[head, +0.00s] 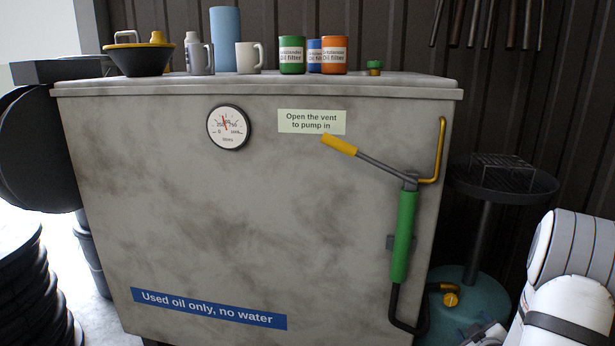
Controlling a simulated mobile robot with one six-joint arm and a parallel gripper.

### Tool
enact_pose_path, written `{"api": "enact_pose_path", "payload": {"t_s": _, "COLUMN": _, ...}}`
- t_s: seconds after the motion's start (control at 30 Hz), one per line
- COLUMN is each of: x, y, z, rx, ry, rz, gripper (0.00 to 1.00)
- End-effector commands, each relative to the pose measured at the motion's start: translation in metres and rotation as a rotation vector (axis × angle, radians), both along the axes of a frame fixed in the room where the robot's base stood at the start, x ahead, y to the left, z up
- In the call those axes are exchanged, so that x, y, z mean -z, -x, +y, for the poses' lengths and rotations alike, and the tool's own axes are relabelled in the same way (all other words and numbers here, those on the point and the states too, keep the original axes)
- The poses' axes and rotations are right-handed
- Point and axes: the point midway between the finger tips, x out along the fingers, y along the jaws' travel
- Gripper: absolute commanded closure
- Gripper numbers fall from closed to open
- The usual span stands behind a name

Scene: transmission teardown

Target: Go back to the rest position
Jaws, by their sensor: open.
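My white arm (568,308) shows at the lower right edge, with its grey-banded upper link above it. My gripper's fingers do not show in this view. A small grey and white part (484,334) at the bottom edge is cut off, and I cannot tell what it is. The arm appears to the right of the large grey oil tank (200,200), and a gap shows between them.
The tank carries a gauge (228,127) and a green hand pump (403,238) with a yellow-gripped lever (339,145). A funnel (139,60), mugs, oil filters (334,56) and a green cap (375,67) stand on top. A round-topped stand (500,183) is behind right.

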Motion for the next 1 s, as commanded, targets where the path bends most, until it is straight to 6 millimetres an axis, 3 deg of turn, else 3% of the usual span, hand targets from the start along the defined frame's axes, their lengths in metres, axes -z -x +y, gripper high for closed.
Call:
{"api": "enact_pose_path", "payload": {"t_s": 0.03, "x": -0.027, "y": -0.004, "z": 0.008, "rx": 0.002, "ry": -0.008, "rz": 0.021, "gripper": 0.39}}
{"api": "enact_pose_path", "payload": {"t_s": 0.17, "x": -0.079, "y": -0.008, "z": 0.030, "rx": 0.027, "ry": -0.053, "rz": 0.103, "gripper": 0.39}}
{"api": "enact_pose_path", "payload": {"t_s": 0.27, "x": -0.132, "y": -0.006, "z": 0.057, "rx": 0.063, "ry": -0.106, "rz": 0.183, "gripper": 0.39}}
{"api": "enact_pose_path", "payload": {"t_s": 0.47, "x": -0.233, "y": 0.020, "z": 0.120, "rx": 0.153, "ry": -0.242, "rz": 0.349, "gripper": 0.39}}
{"api": "enact_pose_path", "payload": {"t_s": 0.67, "x": -0.328, "y": 0.074, "z": 0.188, "rx": 0.242, "ry": -0.386, "rz": 0.515, "gripper": 0.39}}
{"api": "enact_pose_path", "payload": {"t_s": 0.8, "x": -0.389, "y": 0.126, "z": 0.237, "rx": 0.297, "ry": -0.494, "rz": 0.639, "gripper": 0.39}}
{"api": "enact_pose_path", "payload": {"t_s": 1.0, "x": -0.446, "y": 0.195, "z": 0.286, "rx": 0.348, "ry": -0.601, "rz": 0.797, "gripper": 0.39}}
